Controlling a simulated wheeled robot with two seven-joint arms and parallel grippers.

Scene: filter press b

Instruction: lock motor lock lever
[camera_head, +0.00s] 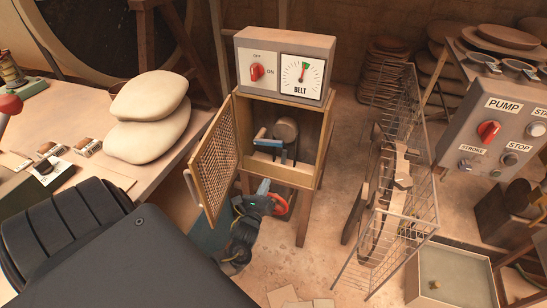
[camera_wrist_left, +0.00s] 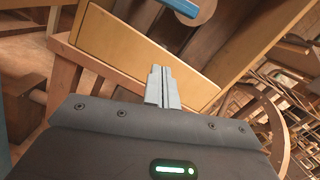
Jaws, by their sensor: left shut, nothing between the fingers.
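The motor lock lever (camera_head: 268,143) has a blue handle and sits in front of the grey motor (camera_head: 286,130) inside the open wooden cabinet (camera_head: 325,140). A blue bar with a rounded end, likely this lever (camera_wrist_left: 183,8), shows at the top of the left wrist view. My left gripper (camera_head: 263,187) is below and in front of the lever, near the cabinet's lower front. Its fingers are together and empty, and they show in front of a yellow wooden board (camera_wrist_left: 105,45) in the left wrist view. They are apart from the lever. My right gripper is not in view.
The mesh door (camera_head: 215,160) stands open on the left of the cabinet. A belt box with a red knob (camera_head: 257,72) and gauge (camera_head: 302,75) sits on top. A wire rack (camera_head: 425,190) stands to the right, and a bench (camera_head: 115,175) with pale sacks (camera_head: 150,120) to the left.

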